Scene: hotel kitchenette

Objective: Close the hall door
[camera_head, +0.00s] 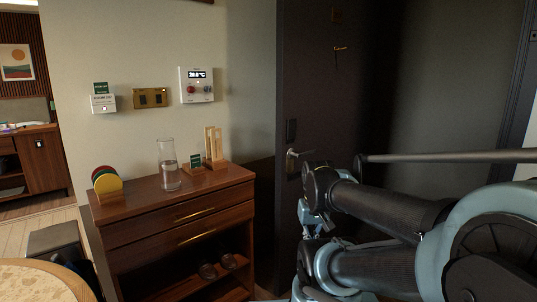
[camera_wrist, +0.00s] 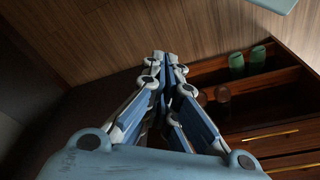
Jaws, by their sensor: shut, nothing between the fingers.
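The hall door (camera_head: 320,90) is a tall dark panel in the middle of the head view. A metal lever handle (camera_head: 296,154) with a dark lock plate above it is near its left edge, and a small brass fitting sits higher up. My arm covers the lower right of the door, and I cannot tell its exact angle. My gripper (camera_wrist: 166,62) is shut and empty in the wrist view, pointing toward wood planks beside the cabinet. In the head view it is low in front of the door, partly hidden by my arm; contact cannot be seen.
A brown cabinet (camera_head: 185,211) stands left of the door, with a glass carafe (camera_head: 169,166), coloured discs (camera_head: 107,181) and a wooden stand (camera_head: 213,147) on top. Its open lower shelves hold several items. A round table (camera_head: 42,282) is at lower left.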

